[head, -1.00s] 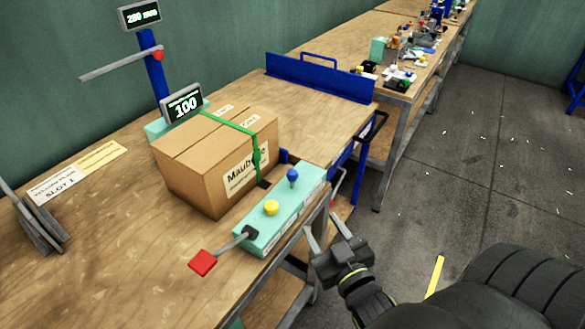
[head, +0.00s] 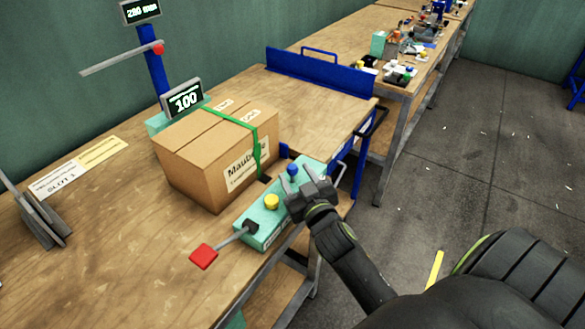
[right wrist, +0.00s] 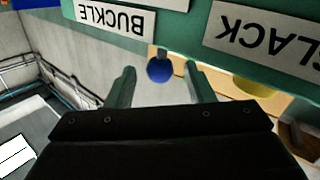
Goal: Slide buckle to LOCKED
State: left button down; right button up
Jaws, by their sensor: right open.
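The blue knob (head: 292,169) stands on the teal control box (head: 262,217) at the bench's front edge. In the right wrist view the blue knob (right wrist: 159,69) hangs beside an upside-down BUCKLE label (right wrist: 116,20). My right gripper (head: 296,177) is open at the box. In its wrist view the knob shows between the two spread fingertips (right wrist: 160,72), with room on both sides; I cannot tell whether they touch it. No LOCKED marking is readable. My left gripper is out of view.
A yellow knob (head: 271,202) and a red-ended lever (head: 204,256) are on the same box. A strapped carton (head: 205,165) stands just behind it. A display reading 100 (head: 182,98) is behind the carton. The wooden bench at left is mostly clear.

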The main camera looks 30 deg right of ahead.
aim_at(295, 174)
jog(key=shift+w+d, duration=0.15)
jog(key=shift+w, duration=0.6)
jog(key=shift+w+d, duration=0.15)
jog(key=shift+w, duration=0.6)
grip_shut()
